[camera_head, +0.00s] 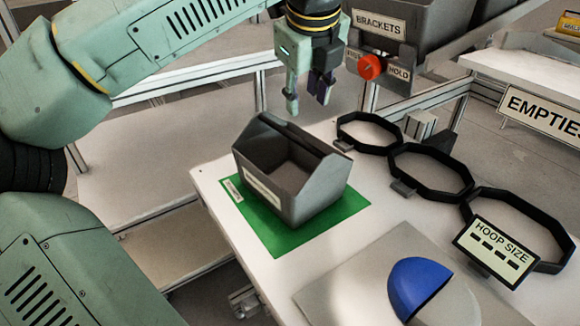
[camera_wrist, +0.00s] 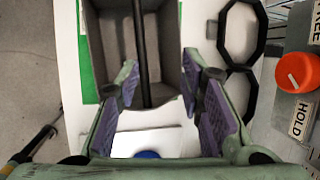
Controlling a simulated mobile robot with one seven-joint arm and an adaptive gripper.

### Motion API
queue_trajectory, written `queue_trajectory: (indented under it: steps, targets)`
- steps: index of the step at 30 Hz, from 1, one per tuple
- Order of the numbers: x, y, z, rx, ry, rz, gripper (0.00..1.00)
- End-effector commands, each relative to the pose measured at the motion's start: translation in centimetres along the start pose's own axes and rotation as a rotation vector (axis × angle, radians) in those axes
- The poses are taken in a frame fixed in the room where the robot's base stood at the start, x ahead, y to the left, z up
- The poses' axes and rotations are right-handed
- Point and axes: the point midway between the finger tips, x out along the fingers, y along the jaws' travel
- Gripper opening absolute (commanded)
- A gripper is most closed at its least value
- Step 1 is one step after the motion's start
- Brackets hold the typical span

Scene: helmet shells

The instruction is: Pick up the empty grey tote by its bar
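The grey tote (camera_head: 318,200) stands upright on a green mat (camera_head: 262,232) at the table's near left corner. It looks empty, with a pale label on its near side. In the wrist view the tote (camera_wrist: 107,40) shows its open inside, with the dark bar (camera_wrist: 140,45) running lengthwise across it. My gripper (camera_head: 308,100) is above the tote's far end, apart from it, fingers pointing down. In the wrist view my gripper (camera_wrist: 160,82) is open and empty, its purple-padded fingers on either side of the bar's line.
Several black hoops (camera_head: 432,170) lie right of the tote, with a "HOOP SIZE" sign (camera_head: 495,252). A blue-and-pale helmet shell (camera_head: 418,285) sits on a grey plate in front. A brackets bin (camera_head: 425,20) and red knob (camera_head: 370,67) are behind. An "EMPTIES" shelf (camera_head: 530,75) is at right.

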Motion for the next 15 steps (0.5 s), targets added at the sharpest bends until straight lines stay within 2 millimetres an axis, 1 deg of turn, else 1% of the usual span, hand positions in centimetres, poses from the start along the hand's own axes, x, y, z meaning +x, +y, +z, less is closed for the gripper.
queue_trajectory:
  steps: [1,4,12,15]
  targets:
    - [0.2,0.7,0.7,-0.031,-0.029,0.042,0.35]
    - [1.0,1.5,1.5,-0.065,-0.054,0.085,0.35]
    - [5.0,2.0,1.7,-0.068,-0.054,0.088,0.35]
    - [5.7,2.0,1.7,-0.066,-0.056,0.086,0.35]
